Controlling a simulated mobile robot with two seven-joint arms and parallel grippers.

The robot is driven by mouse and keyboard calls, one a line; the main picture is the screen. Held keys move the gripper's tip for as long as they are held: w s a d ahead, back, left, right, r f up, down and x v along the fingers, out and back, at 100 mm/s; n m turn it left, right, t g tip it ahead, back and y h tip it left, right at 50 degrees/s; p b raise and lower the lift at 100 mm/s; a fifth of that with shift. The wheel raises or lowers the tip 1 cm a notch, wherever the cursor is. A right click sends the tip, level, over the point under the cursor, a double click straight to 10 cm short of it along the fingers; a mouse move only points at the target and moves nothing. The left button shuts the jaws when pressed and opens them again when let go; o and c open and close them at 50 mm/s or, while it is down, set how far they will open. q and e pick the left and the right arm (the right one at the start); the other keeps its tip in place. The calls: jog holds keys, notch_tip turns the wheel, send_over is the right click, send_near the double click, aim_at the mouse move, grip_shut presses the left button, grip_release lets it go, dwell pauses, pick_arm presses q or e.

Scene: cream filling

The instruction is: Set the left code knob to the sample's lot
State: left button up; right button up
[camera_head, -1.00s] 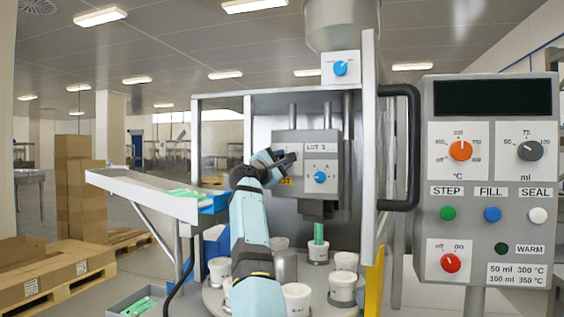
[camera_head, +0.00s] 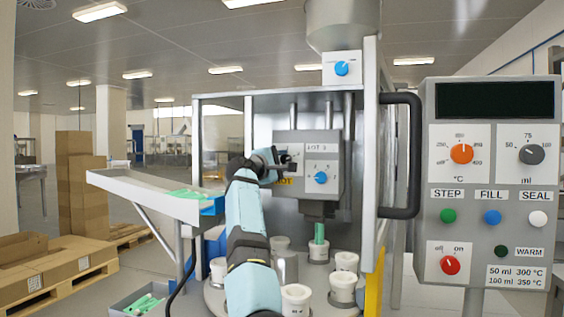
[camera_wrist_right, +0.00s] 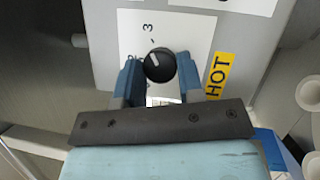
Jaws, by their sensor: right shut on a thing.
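The grey sealing head block (camera_head: 324,187) carries a small label (camera_head: 320,148) that appears to read LOT 3, and a blue knob (camera_head: 320,178) on its front. My right gripper (camera_head: 284,162) is at the block's left side. In the right wrist view, the black code knob (camera_wrist_right: 159,65) sits on a white dial plate (camera_wrist_right: 185,30) with a 3 above it. Its white mark points up and slightly left, roughly toward the 3. My right gripper (camera_wrist_right: 160,78) is shut on this knob, a blue finger on each side. Other dial characters are partly hidden. My left gripper is out of view.
A yellow HOT label (camera_wrist_right: 219,76) is just right of the fingers. A grey control panel (camera_head: 484,265) and a black handle (camera_head: 414,155) stand on the right. White cups (camera_head: 296,298) stand below the block. A tray (camera_head: 150,190) is at left.

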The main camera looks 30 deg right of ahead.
jog(key=o, duration=0.9)
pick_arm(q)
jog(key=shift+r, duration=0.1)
pick_arm(e)
jog(key=shift+s+a, duration=0.1)
jog(key=shift+a, duration=0.35)
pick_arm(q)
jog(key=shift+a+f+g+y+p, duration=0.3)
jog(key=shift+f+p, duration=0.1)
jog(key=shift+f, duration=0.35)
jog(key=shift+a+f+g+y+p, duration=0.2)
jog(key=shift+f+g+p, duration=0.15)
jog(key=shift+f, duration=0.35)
pick_arm(e)
jog(key=shift+v, duration=6.45)
